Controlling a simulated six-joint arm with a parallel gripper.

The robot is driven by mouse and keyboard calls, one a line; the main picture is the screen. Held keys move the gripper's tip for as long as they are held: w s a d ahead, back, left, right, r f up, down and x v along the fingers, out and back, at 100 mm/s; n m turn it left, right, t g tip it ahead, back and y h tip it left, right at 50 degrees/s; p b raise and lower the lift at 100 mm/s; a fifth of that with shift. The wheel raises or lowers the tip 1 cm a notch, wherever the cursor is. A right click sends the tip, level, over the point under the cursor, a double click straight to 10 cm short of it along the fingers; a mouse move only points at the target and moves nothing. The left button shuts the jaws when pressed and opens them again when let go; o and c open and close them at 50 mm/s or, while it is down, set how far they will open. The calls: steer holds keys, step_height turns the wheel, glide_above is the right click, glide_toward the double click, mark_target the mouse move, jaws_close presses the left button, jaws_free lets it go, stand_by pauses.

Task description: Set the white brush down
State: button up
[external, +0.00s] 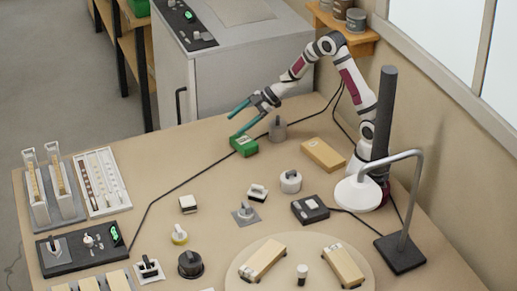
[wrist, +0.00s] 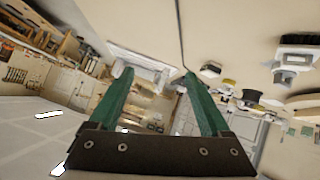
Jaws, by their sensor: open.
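My gripper (external: 243,119) is raised over the back of the bench, fingers spread, with nothing between them. In the wrist view, the two green fingers of my gripper (wrist: 157,75) stand apart and empty. A small white block with a dark underside (external: 188,203) rests on the bench left of centre and may be the white brush. A similar white and black piece (external: 257,192) lies to its right; I cannot tell which is the brush. Both are apart from my gripper.
A green box (external: 243,146) stands just below my fingers. A grey knobbed piece (external: 278,130) and a tan block (external: 323,155) are nearby. A lamp with a dark base (external: 400,254) stands at right. Bare bench lies left of the green box, crossed by a black cable.

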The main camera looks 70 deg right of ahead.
steer(key=s+d+r+m+h, duration=0.6)
steer(key=d+r+m+h, duration=0.2)
steer(key=r+m+h, duration=0.1)
steer(key=s+a+m+g+y, duration=0.1)
steer(key=s+a+m+g, duration=0.1)
steer(key=s, duration=0.7)
steer(key=s+a+f+m+g+y, duration=0.1)
steer(key=s+a+m+g, duration=0.2)
steer(key=s+a, duration=0.4)
steer(key=s+a+m+g+y, duration=0.2)
steer(key=s+a+m+g, duration=0.1)
steer(key=s, duration=1)
steer(key=shift+a+f+g, duration=0.2)
steer(key=shift+a+g, duration=0.1)
steer(key=shift+a, duration=0.5)
